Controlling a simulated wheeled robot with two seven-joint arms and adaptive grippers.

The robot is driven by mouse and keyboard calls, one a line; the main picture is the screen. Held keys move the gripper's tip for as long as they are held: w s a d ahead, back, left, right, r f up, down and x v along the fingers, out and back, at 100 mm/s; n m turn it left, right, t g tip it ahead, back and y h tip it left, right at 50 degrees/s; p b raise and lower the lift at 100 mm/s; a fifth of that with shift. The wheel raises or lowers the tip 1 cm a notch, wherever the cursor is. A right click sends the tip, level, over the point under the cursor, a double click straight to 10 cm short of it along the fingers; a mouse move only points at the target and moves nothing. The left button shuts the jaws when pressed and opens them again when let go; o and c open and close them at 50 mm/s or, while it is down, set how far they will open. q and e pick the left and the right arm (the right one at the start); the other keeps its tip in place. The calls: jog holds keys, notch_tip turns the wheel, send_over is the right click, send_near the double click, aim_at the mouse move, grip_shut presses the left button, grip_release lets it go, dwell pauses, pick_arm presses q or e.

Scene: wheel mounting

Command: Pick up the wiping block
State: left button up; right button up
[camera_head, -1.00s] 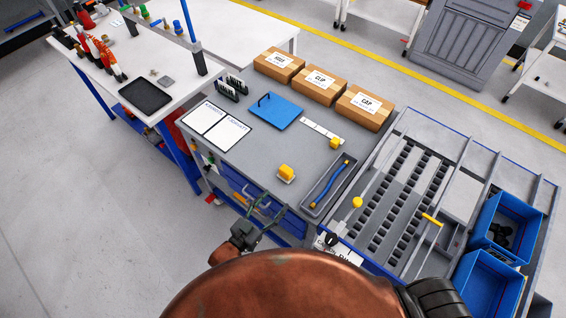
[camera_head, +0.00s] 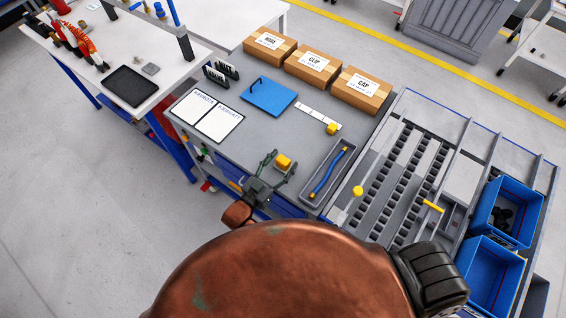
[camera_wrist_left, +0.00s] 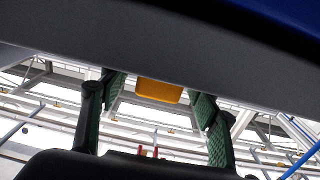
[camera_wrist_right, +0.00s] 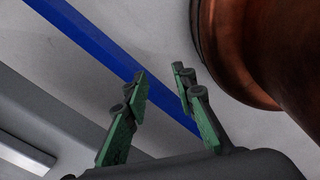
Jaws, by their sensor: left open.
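The wiping block, a small yellow block (camera_head: 284,161), sits near the front edge of the grey workbench top (camera_head: 240,150). My left gripper (camera_head: 278,168) is open, with its fingers on either side of the block. In the left wrist view the yellow block (camera_wrist_left: 158,91) shows between the two green-padded fingers (camera_wrist_left: 158,95), partly cut off by a grey edge. I cannot tell whether the fingers touch it. My right gripper (camera_wrist_right: 160,75) is open and empty in its wrist view, and it is not seen in the head view.
A grey tray with a blue tool (camera_head: 328,172) lies right of the block. Behind are a white strip with a yellow piece (camera_head: 331,129), a blue plate (camera_head: 268,98) and cardboard boxes (camera_head: 313,65). Printed sheets (camera_head: 206,115) lie left. Blue bins (camera_head: 505,212) stand far right.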

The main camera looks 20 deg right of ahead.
aim_at(283, 160)
pick_arm(q)
jog(key=shift+w+d, duration=0.15)
jog(key=c, duration=1.3)
pick_arm(e)
jog(key=shift+w+a, duration=0.3)
jog(key=shift+w, duration=0.15)
pick_arm(q)
jog(key=shift+r, duration=0.4)
notch_tip(283, 160, up, 3)
jog(key=shift+f, duration=0.15)
jog(key=s+r, duration=0.3)
jog(key=s, duration=0.1)
jog(key=s+a+r+p, duration=0.1)
jog(key=s+r, duration=0.2)
jog(key=s, duration=0.2)
jog(key=s+r, duration=0.3)
jog(key=s, duration=0.2)
jog(key=shift+a+r, duration=0.25)
jog(key=shift+a, duration=0.05)
pick_arm(e)
jog(key=shift+w+d+r, duration=0.1)
jog(key=shift+w+r, duration=0.05)
jog(key=shift+r, duration=0.25)
jog(key=shift+w+d+r, duration=0.1)
jog(key=shift+r, duration=0.3)
